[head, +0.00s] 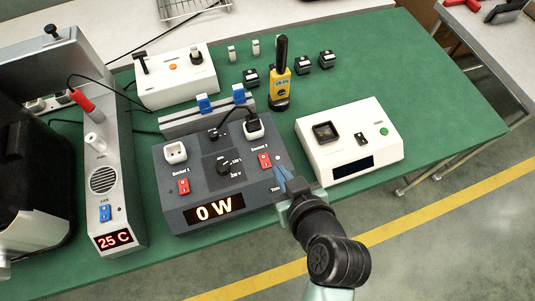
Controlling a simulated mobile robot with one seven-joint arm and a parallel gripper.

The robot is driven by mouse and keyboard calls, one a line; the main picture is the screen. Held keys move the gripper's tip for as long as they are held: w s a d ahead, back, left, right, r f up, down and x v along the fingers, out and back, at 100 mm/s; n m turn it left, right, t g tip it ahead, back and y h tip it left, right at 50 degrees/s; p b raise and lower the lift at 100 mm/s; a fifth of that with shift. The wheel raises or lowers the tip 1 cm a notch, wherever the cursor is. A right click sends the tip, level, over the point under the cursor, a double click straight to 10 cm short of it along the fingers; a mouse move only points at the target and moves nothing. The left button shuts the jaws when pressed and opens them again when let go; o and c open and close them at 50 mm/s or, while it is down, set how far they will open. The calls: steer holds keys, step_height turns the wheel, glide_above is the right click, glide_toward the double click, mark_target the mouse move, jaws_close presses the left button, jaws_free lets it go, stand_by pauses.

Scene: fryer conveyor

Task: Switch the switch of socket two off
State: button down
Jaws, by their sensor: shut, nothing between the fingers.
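A dark grey power meter box (215,222) stands on the green table and shows "0 W". Socket 2 (255,126) is at its upper right, with a black plug and cable in it. The red switch of socket 2 (265,160) sits below that socket. Whether it is on or off is too small to tell. Socket 1 (175,152) is empty, with its own red switch (183,186) below. My gripper (279,172) is shut and empty, just right of and below the socket 2 switch, over the box's right edge. I cannot tell whether it touches the box.
A white device (380,160) with a dark display stands close on the right. A yellow tester (280,88), a white box (178,95) and several small black blocks stand behind. A grey unit reading "25 C" (117,210) is on the left. The table's right end is clear.

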steer(key=p, duration=0.1)
glide_above(264, 154)
steer(key=s, duration=0.3)
steer(key=f, duration=0.4)
steer(key=d+f, duration=0.1)
steer(key=f, duration=0.1)
steer(key=shift+f, duration=0.1)
step_height(264, 154, down, 2)
steer(key=shift+a+f, duration=0.1)
steer(key=shift+f, duration=0.15)
steer(key=shift+w+f+p, duration=0.15)
steer(key=shift+f+p, duration=0.15)
steer(key=shift+f, duration=0.4)
steer(key=shift+f+b, duration=0.3)
steer(key=shift+b, duration=0.1)
steer(key=shift+w, duration=0.1)
steer(key=shift+w+a, duration=0.1)
